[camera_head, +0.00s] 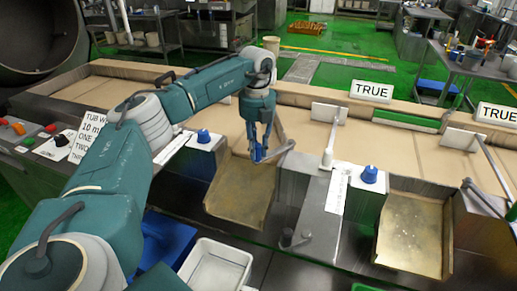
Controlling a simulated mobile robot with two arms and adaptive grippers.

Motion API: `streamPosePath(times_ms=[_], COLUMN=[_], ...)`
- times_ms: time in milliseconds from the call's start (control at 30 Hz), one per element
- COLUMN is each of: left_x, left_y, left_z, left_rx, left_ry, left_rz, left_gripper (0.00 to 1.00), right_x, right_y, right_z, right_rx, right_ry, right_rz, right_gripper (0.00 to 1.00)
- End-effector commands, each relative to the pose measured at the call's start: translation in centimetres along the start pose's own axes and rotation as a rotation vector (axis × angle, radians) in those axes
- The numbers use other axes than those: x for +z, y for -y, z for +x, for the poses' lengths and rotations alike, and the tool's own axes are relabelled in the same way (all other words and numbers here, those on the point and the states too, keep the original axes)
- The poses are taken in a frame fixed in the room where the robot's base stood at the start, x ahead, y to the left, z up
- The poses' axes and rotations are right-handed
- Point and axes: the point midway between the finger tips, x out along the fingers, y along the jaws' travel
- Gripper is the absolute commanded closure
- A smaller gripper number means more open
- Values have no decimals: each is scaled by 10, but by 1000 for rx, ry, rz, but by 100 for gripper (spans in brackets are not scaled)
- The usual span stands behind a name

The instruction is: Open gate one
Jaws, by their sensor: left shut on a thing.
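My left gripper (259,152) reaches in from the left and is shut on a grey gate lever (283,150) at the top of the left metal chute (236,197). The fingers hide part of the lever and of the gate behind it, so I cannot tell how far the gate stands open. A second gate with a white plate (328,112) and a rod stands to the right. A third white plate with a rod (485,158) is near the right edge, above the right metal chute (411,236). My right gripper is not in view.
Signs reading TRUE (371,92) sit on the back rim. A white bin (214,266) is below the left chute. A control panel with buttons (28,140) is at left.

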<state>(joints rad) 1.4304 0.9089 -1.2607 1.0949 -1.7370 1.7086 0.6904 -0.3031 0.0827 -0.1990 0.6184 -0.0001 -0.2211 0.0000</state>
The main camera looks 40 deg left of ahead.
Motion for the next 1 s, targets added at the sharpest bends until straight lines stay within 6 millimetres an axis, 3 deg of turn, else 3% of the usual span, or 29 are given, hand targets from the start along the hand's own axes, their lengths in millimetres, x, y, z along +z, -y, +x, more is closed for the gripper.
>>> streamPosePath(times_ms=[233,267,367,733,1000], left_x=[3,3,3,2,2], left_y=[-1,-1,-1,0,0], left_z=[-3,-3,-2,-7,-58], left_rx=[0,0,0,0,-3], left_ry=[9,10,9,6,9], left_rz=[-5,-5,-5,-3,-3], left_gripper=[100,78,60,60,60], right_x=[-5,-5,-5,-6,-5], right_y=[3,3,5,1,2], right_z=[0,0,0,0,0], right_rx=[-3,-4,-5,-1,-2], right_ry=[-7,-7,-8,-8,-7], right_rz=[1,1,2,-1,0], right_gripper=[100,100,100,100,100])
